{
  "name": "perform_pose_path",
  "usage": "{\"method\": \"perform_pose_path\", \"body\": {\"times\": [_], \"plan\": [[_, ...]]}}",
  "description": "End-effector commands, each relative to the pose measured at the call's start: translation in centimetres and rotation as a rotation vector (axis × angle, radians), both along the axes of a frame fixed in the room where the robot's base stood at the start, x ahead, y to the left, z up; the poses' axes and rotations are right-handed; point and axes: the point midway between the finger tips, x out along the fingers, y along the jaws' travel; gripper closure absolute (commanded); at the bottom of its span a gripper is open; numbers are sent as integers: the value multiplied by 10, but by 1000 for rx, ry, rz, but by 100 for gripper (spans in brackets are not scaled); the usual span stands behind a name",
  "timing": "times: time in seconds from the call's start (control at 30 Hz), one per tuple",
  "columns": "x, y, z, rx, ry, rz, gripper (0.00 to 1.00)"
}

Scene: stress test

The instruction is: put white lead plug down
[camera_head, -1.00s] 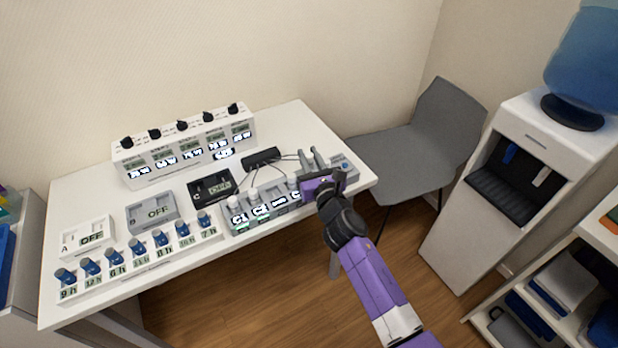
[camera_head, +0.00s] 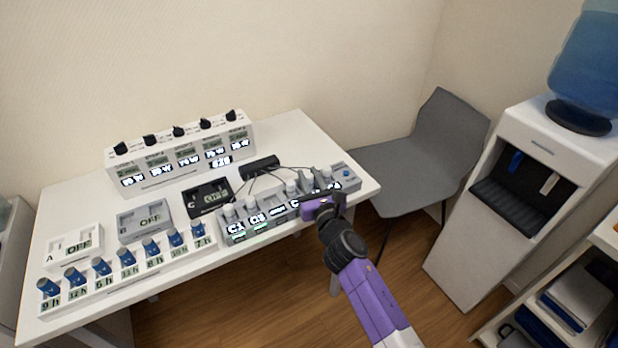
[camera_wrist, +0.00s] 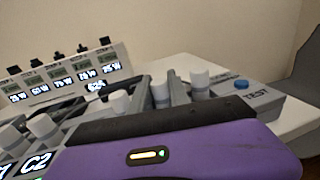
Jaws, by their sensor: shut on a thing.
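The white lead plug (camera_wrist: 161,96) stands upright between the two grey fingers of my gripper (camera_wrist: 161,88) in the wrist view. The gripper is shut on it. In the head view my gripper (camera_head: 316,183) is over the right part of the grey panel (camera_head: 235,237), at the table's front right. The plug's lower end is hidden behind my gripper's purple body, so I cannot tell whether it is seated. Another white plug (camera_wrist: 200,82) stands just to its right, and another (camera_wrist: 120,102) to its left.
Further white plugs (camera_head: 252,202) stand along the panel's left part. A black box (camera_head: 260,167) with thin leads lies behind it. A blue TEST button (camera_wrist: 241,85) is at the panel's right end. A grey chair (camera_head: 420,155) stands right of the white table (camera_head: 290,130).

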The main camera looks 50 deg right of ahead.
Motion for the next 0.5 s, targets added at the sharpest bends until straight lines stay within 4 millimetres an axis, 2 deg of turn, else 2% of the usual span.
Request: {"method": "perform_pose_path", "body": {"times": [0.03,0.13,0.5], "plan": [[0,0,-1,0,0,0,74],[0,0,-1,0,0,0,57],[0,0,2,0,0,0,57]]}}
